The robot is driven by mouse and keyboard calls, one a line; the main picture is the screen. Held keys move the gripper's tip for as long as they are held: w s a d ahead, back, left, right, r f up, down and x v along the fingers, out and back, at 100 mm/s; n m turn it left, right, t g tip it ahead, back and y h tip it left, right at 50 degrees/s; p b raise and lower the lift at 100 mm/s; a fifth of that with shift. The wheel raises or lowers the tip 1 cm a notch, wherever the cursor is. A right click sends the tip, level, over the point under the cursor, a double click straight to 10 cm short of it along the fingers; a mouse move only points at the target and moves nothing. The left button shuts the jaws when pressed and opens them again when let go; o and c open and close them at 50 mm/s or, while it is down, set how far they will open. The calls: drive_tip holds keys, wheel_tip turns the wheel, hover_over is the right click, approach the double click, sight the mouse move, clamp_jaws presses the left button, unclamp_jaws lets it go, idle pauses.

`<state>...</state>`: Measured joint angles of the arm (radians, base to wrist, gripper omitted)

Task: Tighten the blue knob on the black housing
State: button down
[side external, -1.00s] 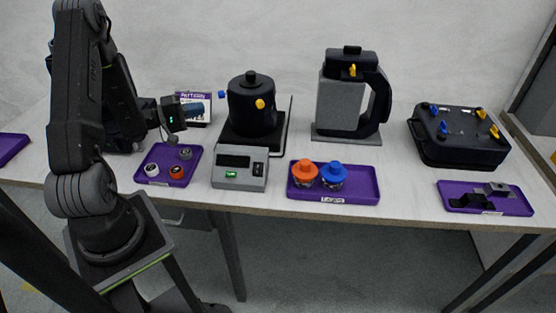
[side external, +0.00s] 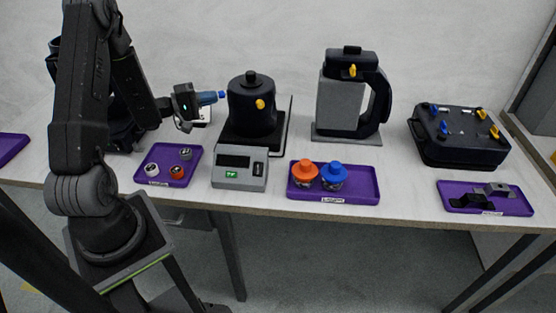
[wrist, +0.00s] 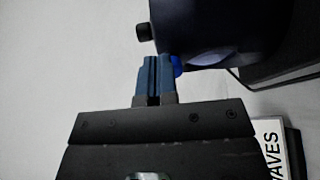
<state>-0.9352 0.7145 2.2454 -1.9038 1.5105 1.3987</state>
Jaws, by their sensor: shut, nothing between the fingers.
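The round black housing (side external: 250,108) stands on a dark base left of the table's middle, with a yellow knob (side external: 260,104) on its front. The blue knob (side external: 222,93) is on the housing's left side. In the wrist view the blue knob (wrist: 177,66) shows only in part, behind the right finger, against the dark housing (wrist: 235,25). My gripper (side external: 214,97) is shut and empty, its blue fingers pointing right with the tips at the knob. In the wrist view my gripper (wrist: 153,60) has both fingers together. I cannot tell whether they touch the knob.
A grey box with a display (side external: 240,180) is in front of the housing. Purple trays (side external: 150,155) (side external: 365,190) hold small parts and lamps. A grey unit with a black handle (side external: 340,100) stands right. Another black box (side external: 455,150) carries blue and yellow knobs.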

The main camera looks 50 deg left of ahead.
drive_tip(key=shift+x, duration=0.9)
drive_tip(key=shift+d+f, duration=0.1)
drive_tip(key=shift+f, duration=1.05)
idle(0.4)
drive_tip(key=shift+s+d+f, duration=0.15)
drive_tip(key=shift+d, duration=0.2)
drive_tip(key=v, duration=0.6)
